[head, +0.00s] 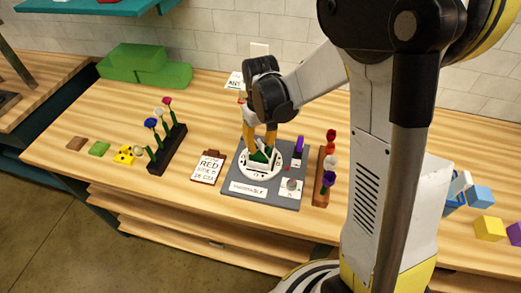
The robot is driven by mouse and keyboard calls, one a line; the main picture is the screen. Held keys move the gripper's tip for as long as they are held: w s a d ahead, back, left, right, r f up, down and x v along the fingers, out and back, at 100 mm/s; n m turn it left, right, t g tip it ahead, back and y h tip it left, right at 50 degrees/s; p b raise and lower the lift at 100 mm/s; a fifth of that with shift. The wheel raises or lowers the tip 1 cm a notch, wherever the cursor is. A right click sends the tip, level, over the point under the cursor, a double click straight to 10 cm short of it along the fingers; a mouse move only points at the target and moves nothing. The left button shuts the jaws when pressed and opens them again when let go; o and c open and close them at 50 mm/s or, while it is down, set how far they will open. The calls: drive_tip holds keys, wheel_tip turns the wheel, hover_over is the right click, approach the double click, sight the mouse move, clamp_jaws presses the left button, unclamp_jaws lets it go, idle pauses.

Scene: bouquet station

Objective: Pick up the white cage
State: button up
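A round white piece (262,173), which looks like the white cage, sits on the grey board (229,198) in the middle of the table. Dark and green parts show inside it. My gripper (259,150) points down right over this piece. Its two orange fingers are apart, with their tips low at the green part. I cannot tell whether the tips touch or hold anything, because the view is small and the fingers cover part of the piece.
A purple flower (299,146) stands on the board. Flower racks stand left (167,150) and right (325,175) of it. A clipboard reading RED (208,167) lies to the left. Green blocks (145,69) are at the back; yellow (490,228) and blue blocks are at far right.

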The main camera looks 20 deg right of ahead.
sight(261, 142)
clamp_jaws()
drive_tip(key=shift+r, duration=0.55)
drive_tip(key=s+d+r+p, duration=0.4)
drive_tip(key=s+d+r, duration=0.4)
drive_tip(key=r, duration=0.2)
drive_tip(key=w+a+f+p, duration=0.1)
drive_tip(key=w+a+f, duration=0.1)
drive_tip(key=w+a+f+p, duration=0.1)
drive_tip(key=w+a, duration=0.2)
drive_tip(key=w+a+f+p, duration=0.2)
drive_tip(key=w+a, duration=0.1)
drive_tip(key=shift+f, duration=0.35)
drive_tip(key=shift+f+b, duration=1.8)
drive_tip(key=shift+f, duration=0.5)
